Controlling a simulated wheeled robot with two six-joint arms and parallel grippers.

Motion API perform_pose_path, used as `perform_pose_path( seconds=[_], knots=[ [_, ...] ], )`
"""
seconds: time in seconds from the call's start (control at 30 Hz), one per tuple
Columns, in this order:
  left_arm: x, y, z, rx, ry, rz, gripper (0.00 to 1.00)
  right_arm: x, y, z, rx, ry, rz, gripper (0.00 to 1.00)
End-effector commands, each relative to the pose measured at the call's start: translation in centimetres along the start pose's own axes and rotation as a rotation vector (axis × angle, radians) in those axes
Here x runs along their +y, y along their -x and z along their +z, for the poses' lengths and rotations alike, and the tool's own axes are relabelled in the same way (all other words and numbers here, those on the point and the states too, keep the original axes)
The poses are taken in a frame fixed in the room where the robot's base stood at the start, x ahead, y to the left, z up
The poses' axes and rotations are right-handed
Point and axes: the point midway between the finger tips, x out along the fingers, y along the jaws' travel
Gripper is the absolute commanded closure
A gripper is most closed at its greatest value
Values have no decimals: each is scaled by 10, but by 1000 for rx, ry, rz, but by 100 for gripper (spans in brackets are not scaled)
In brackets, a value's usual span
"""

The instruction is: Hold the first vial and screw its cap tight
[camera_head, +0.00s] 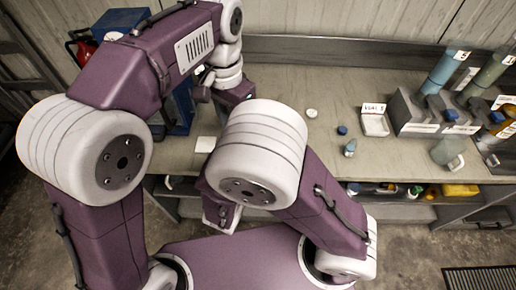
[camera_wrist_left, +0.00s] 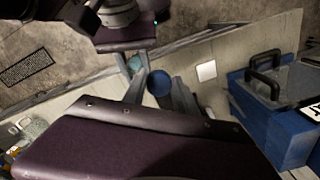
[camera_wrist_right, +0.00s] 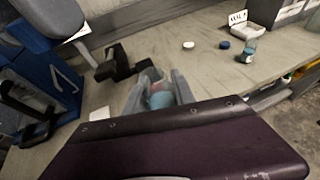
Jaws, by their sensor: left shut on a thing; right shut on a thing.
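In the left wrist view, my left gripper (camera_wrist_left: 156,92) is shut on a round, dark blue cap (camera_wrist_left: 159,83); I cannot tell what lies beneath it. In the right wrist view, my right gripper (camera_wrist_right: 159,92) is shut on a small vial (camera_wrist_right: 160,99) with teal contents and a clearer upper part. The vial's top is blurred, and I cannot tell whether a cap touches it. In the head view, my elbow hides the right gripper, and the left gripper's tips are not clear. Another small teal vial (camera_head: 350,147) stands on the bench.
A blue cap (camera_head: 342,130) and a white disc (camera_head: 312,113) lie on the bench beside a labelled white tray (camera_head: 374,125). Grey racks with tubes (camera_head: 440,72) stand at right. A blue device (camera_wrist_right: 50,75) is at left. The bench middle is mostly clear.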

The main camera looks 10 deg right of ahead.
Motion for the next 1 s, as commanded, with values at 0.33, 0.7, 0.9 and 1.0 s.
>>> perform_pose_path(
  seconds=[0.33, 0.7, 0.9, 1.0],
  knots=[
    [53, 8, -12, 0, -146, 0, 100, 0, 0, 0, 0, 0, 0, 100],
    [53, 4, -12, 0, -145, 0, 100, 0, 0, 0, 0, 0, 0, 100],
    [53, -16, -12, 0, -145, 0, 100, 0, 0, 0, 0, 0, 0, 100],
    [53, -25, -12, 2, -145, -1, 100, 0, 0, 0, 0, 0, 0, 100]
  ],
)
